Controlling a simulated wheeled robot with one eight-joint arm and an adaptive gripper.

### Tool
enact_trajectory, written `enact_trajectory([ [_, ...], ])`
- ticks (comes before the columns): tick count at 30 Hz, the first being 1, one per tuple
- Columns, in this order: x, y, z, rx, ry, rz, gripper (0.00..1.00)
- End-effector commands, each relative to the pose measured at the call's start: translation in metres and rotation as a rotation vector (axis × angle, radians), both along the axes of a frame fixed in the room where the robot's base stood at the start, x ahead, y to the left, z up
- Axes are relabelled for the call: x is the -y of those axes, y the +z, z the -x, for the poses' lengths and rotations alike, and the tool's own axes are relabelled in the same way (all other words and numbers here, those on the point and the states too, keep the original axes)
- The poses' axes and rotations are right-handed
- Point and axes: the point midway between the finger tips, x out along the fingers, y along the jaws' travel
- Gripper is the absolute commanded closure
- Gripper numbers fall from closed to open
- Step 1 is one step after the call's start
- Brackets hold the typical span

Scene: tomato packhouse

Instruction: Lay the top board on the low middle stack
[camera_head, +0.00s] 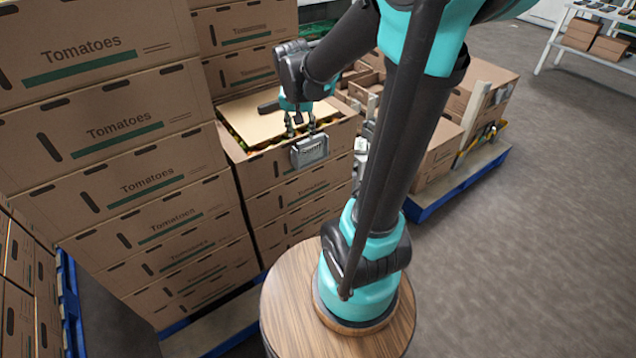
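The top board (252,122) is a flat, pale tan sheet. It lies over the open top box of the low middle stack (290,190), with green and red produce showing along its edges. The stack is made of several brown tomato cartons, lower than the stack at its left. My gripper (304,130) is over the board's right front part, pointing down. A grey, box-like piece (310,151) with lettering hangs by the fingers against the carton's front. I cannot tell whether it belongs to my gripper, or whether the fingers are open or shut on the board.
A tall carton stack (130,150) stands close at the left, and another (240,40) behind. More cartons (440,150) stand on a blue pallet (460,183) at the right. A white shelf (590,45) is at the far right. The grey floor at the right is clear.

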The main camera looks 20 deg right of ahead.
Motion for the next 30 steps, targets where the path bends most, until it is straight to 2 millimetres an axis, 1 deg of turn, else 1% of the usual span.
enact_trajectory([
  [1, 0.004, -0.012, 0.028, 0.01, 0.059, -0.002, 0.61],
  [3, 0.007, -0.027, 0.059, 0.025, 0.148, 0.0, 0.61],
  [6, 0.008, -0.047, 0.098, 0.048, 0.26, 0.005, 0.61],
  [9, 0.007, -0.063, 0.126, 0.068, 0.345, 0.013, 0.61],
  [12, 0.007, -0.073, 0.143, 0.08, 0.396, 0.02, 0.61],
  [16, 0.006, -0.078, 0.151, 0.088, 0.425, 0.025, 0.61],
  [30, 0.006, -0.078, 0.15, 0.087, 0.426, 0.025, 0.61],
])
